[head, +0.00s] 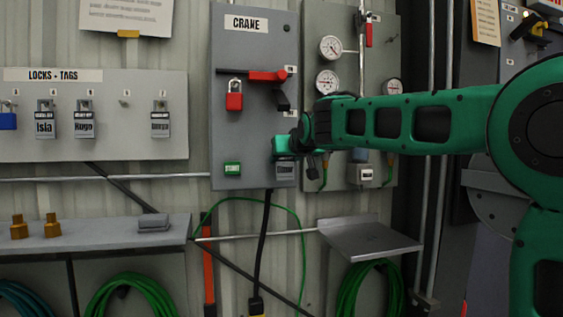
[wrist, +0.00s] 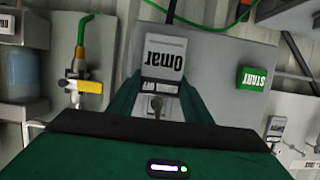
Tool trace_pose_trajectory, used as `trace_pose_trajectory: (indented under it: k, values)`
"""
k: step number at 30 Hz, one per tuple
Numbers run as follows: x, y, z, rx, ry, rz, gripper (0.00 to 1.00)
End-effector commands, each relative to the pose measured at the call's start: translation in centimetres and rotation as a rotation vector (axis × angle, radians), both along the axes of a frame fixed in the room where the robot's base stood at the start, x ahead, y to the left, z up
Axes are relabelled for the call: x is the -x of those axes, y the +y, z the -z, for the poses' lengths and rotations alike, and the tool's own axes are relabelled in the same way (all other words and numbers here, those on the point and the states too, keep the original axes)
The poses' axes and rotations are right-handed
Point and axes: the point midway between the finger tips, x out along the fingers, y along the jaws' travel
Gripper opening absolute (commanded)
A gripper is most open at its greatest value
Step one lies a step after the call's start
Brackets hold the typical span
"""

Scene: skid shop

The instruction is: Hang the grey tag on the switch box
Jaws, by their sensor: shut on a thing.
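The grey tag reads "Omar" and shows upside down in the wrist view (wrist: 166,52). It also shows in the head view (head: 285,171), just below my gripper. My gripper (head: 287,147) is shut on the tag, in front of the lower right of the switch box. I cannot tell whether the tag touches the box. The switch box (head: 230,130) is a grey panel marked "CRANE". A red padlock (head: 234,96) hangs on its upper part beside a red handle (head: 268,75). A green START button (head: 232,169) is left of the tag.
A locks and tags board (head: 95,145) at left holds several locks and tags and a bare peg (head: 124,99). A gauge panel (head: 385,30) stands right of the box. A small shelf (head: 368,240) is below it. A black cable (head: 265,235) hangs under the box.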

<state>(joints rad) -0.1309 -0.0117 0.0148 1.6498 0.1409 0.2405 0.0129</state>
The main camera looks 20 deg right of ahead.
Motion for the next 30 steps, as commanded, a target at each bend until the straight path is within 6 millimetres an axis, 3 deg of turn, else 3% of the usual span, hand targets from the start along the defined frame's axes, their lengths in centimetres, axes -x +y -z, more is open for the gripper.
trace_pose_trajectory:
  k: [4, 5, 7, 30]
  values:
    - [-0.33, -0.02, 0.78, 0.000, 0.012, 0.001, 0.32]
    - [-0.35, -0.03, 0.81, 0.000, 0.012, 0.001, 0.52]
    - [-0.39, -0.03, 0.86, 0.001, 0.013, 0.000, 0.67]
    - [-0.27, 0.81, 1.10, 0.001, 0.019, -0.015, 0.67]
